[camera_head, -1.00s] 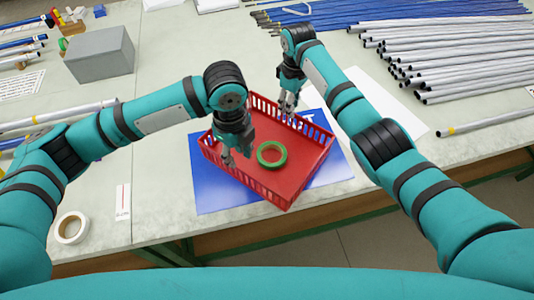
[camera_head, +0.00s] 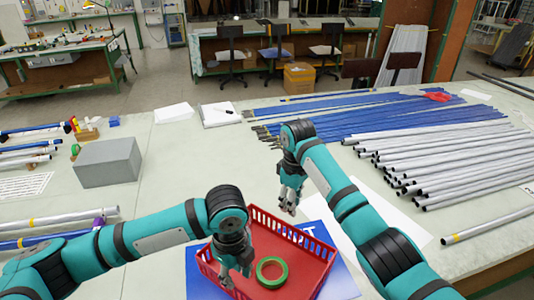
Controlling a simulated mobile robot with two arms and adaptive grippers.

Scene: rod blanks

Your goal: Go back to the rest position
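My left gripper (camera_head: 237,274) hangs pointing down over the left part of a red basket (camera_head: 316,257), with its fingers apart and nothing seen between them. My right gripper (camera_head: 288,206) points down near the basket's back edge, its fingers slightly apart and empty. The basket stands on a blue sheet (camera_head: 342,284) on the table. A green tape ring (camera_head: 283,272) lies flat inside the basket, to the right of my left gripper and apart from it. The basket's front is cut off by the picture's lower edge.
A grey block (camera_head: 108,163) stands at the left. Many blue rods (camera_head: 370,118) and grey tubes (camera_head: 450,160) lie across the back and right of the table. More rods lie at the left edge. Chairs (camera_head: 231,55) and another workbench (camera_head: 60,50) stand beyond.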

